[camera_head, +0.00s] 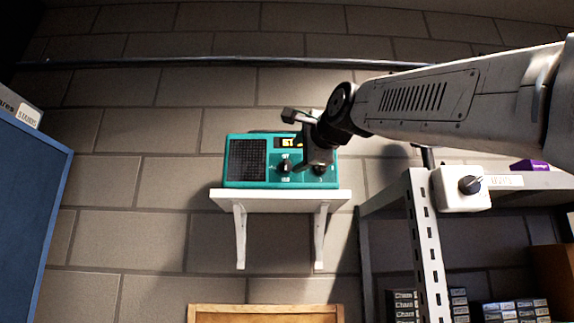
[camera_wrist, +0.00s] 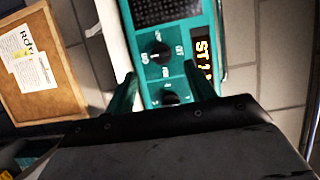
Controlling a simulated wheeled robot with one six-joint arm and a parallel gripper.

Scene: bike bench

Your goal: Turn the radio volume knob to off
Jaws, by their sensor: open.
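The teal radio (camera_head: 246,161) has a dark speaker grille on its left and a lit display (camera_head: 290,142). Its left black knob (camera_head: 284,166) is clear of my gripper, and it also shows in the wrist view (camera_wrist: 158,53). Its right black knob (camera_head: 319,170) is partly hidden by my gripper in the head view. In the wrist view this right knob (camera_wrist: 170,98) lies between my two fingers. My gripper (camera_wrist: 163,88) is open in front of the radio. Contact with the knob cannot be told. The knob labels are too small to read surely.
The radio stands on a white wall shelf (camera_head: 280,197) with brackets. A metal rack (camera_head: 427,245) at right carries a white box with a black knob (camera_head: 462,189). A blue panel (camera_head: 30,200) is at left. A wooden-framed board (camera_wrist: 38,70) hangs below the shelf.

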